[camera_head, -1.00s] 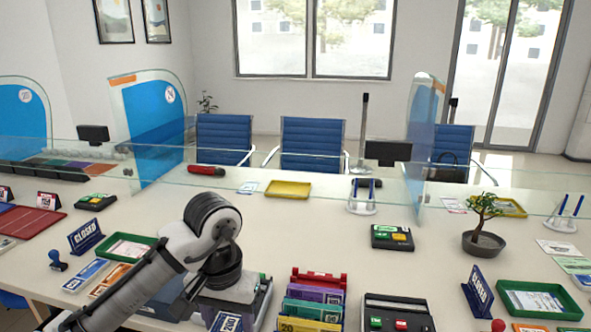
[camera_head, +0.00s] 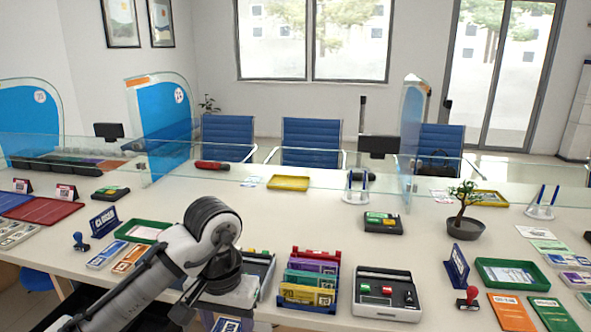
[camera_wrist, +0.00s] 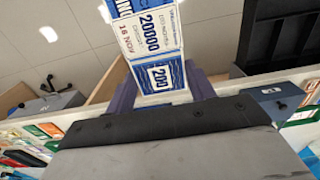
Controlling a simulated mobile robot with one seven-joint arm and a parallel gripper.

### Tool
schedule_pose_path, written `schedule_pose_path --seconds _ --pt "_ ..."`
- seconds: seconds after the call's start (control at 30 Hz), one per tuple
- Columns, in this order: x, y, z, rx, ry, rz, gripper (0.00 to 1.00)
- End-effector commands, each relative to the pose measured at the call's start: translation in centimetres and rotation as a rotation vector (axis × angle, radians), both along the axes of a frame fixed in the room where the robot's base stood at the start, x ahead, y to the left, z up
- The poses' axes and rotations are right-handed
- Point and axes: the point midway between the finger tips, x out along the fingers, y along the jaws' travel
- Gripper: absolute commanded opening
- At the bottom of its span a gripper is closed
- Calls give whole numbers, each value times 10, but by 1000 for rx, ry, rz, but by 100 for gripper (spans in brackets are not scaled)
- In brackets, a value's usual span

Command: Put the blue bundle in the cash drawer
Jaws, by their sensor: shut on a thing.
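The blue bundle (camera_wrist: 158,76) is a blue-and-white banded stack marked 200 and 20000. In the wrist view my gripper (camera_wrist: 162,84) is shut on it, one finger on each side, and the bundle sticks out beyond the fingers. In the head view the bundle (camera_head: 228,324) shows only partly, at the bottom edge under my wrist. A black open tray with raised walls (camera_wrist: 290,32), which looks like the cash drawer, is at the upper right of the wrist view, to the right of the bundle and apart from it. In the head view my arm hides much of that area.
A green tray (camera_head: 148,232) and a closed sign (camera_head: 104,222) are left. Tiled floor (camera_wrist: 45,30) shows beyond the counter edge.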

Motion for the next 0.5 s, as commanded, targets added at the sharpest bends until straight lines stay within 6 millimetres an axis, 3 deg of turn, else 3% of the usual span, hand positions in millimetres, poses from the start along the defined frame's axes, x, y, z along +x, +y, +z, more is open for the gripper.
schedule_pose_path --seconds 0.07,0.27,0.37,0.5 --pt "3 -1 -2 -2 1 0 26" --pt "39 -5 -24 -4 3 19 26" --pt "61 -8 -41 -5 4 38 26" --pt "98 -15 -80 -8 8 77 26"
